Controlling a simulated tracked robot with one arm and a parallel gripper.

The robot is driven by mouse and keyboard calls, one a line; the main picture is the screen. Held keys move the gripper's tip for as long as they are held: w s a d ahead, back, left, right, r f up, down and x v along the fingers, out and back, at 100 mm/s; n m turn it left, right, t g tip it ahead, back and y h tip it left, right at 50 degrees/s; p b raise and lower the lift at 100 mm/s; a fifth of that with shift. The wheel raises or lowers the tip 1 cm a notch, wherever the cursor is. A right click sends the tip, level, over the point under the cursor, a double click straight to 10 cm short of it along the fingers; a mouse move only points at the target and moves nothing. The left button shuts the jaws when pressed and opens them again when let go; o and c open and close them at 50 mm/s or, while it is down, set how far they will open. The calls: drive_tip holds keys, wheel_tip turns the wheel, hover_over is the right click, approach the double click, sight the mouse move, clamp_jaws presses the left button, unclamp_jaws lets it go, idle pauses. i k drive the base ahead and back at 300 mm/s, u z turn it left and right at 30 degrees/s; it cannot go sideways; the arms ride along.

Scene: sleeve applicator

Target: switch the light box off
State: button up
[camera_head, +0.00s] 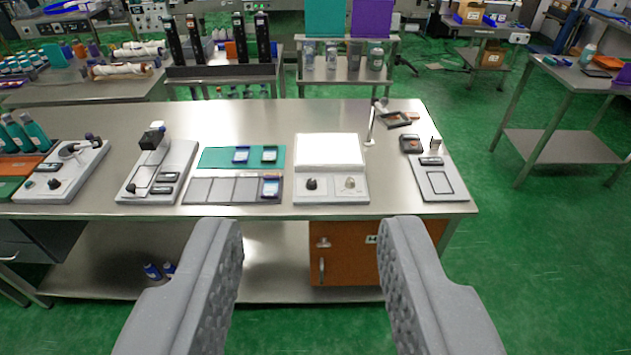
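The light box (329,151) stands on the steel bench, right of the middle. Its white panel looks bright, and I take it to be lit. On its pale front base are a black knob (312,184) on the left and a small metallic switch or knob (350,183) on the right. The setting of these two is too small to tell. My gripper (312,238) is open and empty, its two grey fingers wide apart in the foreground. The fingers appear in front of the bench edge, below the light box in the picture, and touch nothing.
The steel bench (255,113) also holds a teal mat (215,157) with small boxes, a device with a black block (152,138), and a grey plate device (437,183) at right. A slim upright post (371,125) stands beside the light box. An orange cabinet (345,245) is below.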

sight(312, 184)
drive_tip(key=z, duration=0.05)
drive_tip(key=i, duration=1)
drive_tip(key=u, duration=0.05)
